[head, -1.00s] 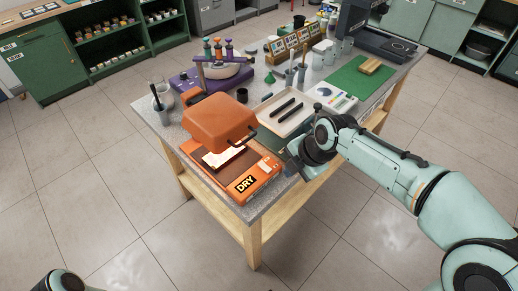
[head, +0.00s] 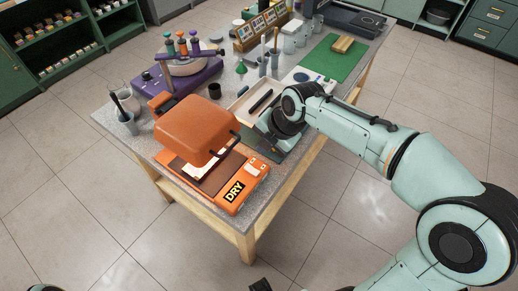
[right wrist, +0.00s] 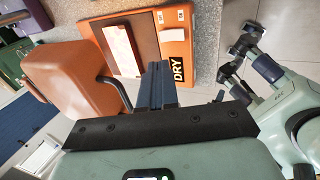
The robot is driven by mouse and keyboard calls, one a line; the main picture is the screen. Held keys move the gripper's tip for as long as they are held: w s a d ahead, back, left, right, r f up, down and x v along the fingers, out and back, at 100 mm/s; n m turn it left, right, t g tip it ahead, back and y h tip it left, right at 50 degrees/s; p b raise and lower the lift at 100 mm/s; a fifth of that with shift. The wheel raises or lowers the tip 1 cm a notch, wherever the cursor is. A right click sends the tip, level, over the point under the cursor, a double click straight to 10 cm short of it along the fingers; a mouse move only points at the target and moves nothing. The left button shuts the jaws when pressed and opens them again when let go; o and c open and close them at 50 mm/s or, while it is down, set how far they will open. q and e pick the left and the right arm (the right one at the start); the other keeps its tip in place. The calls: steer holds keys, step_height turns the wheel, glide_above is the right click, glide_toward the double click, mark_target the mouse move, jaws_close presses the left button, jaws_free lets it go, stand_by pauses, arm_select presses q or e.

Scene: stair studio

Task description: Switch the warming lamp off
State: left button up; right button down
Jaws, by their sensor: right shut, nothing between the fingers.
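The orange device marked DRY (head: 236,188) stands at the near corner of the table, with a rounded orange hood (head: 195,128) raised over its dark bed. I take it for the warming lamp. Small pale controls (head: 254,168) sit on its right side; they also show at the top of the right wrist view (right wrist: 160,18). A pale sheet (right wrist: 121,50) lies on the bed, partly under the hood. My right gripper (head: 274,152) is shut and empty, just right of the device; its fingers (right wrist: 158,84) show beside the DRY label.
A white tray (head: 240,113) with dark bars lies behind my right gripper. A purple-based stand (head: 205,78) and cups (head: 126,119) are at the back and left. A green mat (head: 325,64) lies farther back. The floor in front is clear.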

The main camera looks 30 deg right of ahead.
mark_target(248, 165)
steer(key=b+x, duration=0.1)
steer(key=x, duration=1.1)
steer(key=shift+w+f, duration=0.1)
steer(key=shift+f, duration=0.1)
steer(key=shift+w+a+g+p, duration=0.15)
steer(key=shift+g+p, duration=0.15)
steer(key=shift+p, duration=0.3)
steer(key=shift+f, duration=0.2)
steer(key=shift+s+d+r, duration=0.1)
steer(key=shift+s+d, duration=0.25)
steer(key=shift+s, duration=0.4)
